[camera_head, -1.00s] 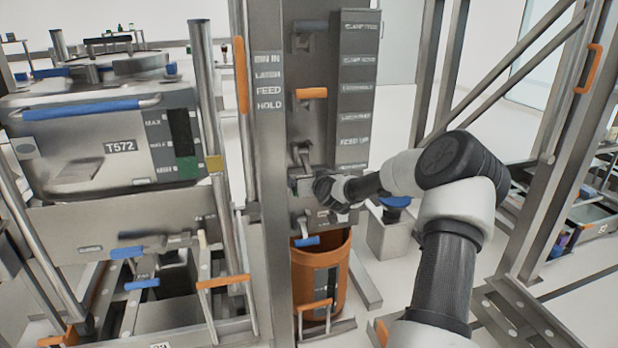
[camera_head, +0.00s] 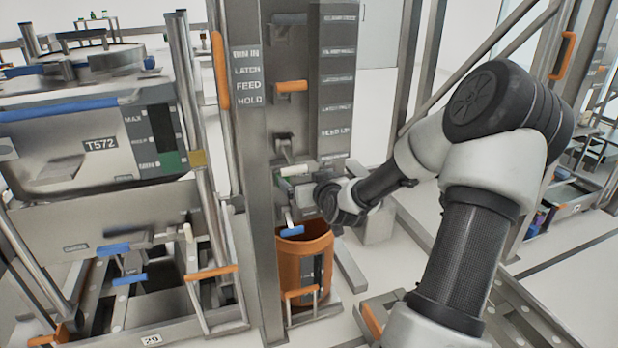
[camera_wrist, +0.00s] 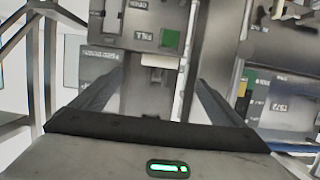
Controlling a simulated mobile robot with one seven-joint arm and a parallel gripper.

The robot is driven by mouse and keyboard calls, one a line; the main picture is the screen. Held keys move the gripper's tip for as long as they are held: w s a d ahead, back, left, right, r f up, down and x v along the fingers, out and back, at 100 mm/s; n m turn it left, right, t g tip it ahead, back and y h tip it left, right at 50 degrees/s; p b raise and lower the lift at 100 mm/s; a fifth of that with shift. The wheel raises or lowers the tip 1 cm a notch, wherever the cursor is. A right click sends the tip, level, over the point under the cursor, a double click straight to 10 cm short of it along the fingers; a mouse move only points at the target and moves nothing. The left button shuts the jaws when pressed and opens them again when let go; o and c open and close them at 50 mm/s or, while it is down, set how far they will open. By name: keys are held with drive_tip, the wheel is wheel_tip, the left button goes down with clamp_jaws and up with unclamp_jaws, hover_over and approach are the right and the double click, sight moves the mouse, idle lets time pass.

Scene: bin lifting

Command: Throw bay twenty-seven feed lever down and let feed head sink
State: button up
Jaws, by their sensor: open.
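The lever panel (camera_head: 262,120) is a grey steel column. Another blue handle (camera_head: 292,231) hangs beneath. Which of these is the feed lever I cannot tell. My gripper (camera_head: 288,182) is at the panel, just below the grey lever. In the wrist view my gripper (camera_wrist: 158,85) is open, its dark fingers apart, with a pale block (camera_wrist: 160,60) beyond and between them. Contact cannot be told.
A label plate (camera_head: 247,76) reads BIN IN, LATCH, FEED, HOLD. A steel bin marked T572 (camera_head: 85,150) stands at left in a frame. An orange tub (camera_head: 290,262) stands below the panel. A plate marked 29 (camera_head: 152,339) is at the bottom.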

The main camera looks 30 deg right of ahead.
drive_tip(key=shift+v, duration=1.3)
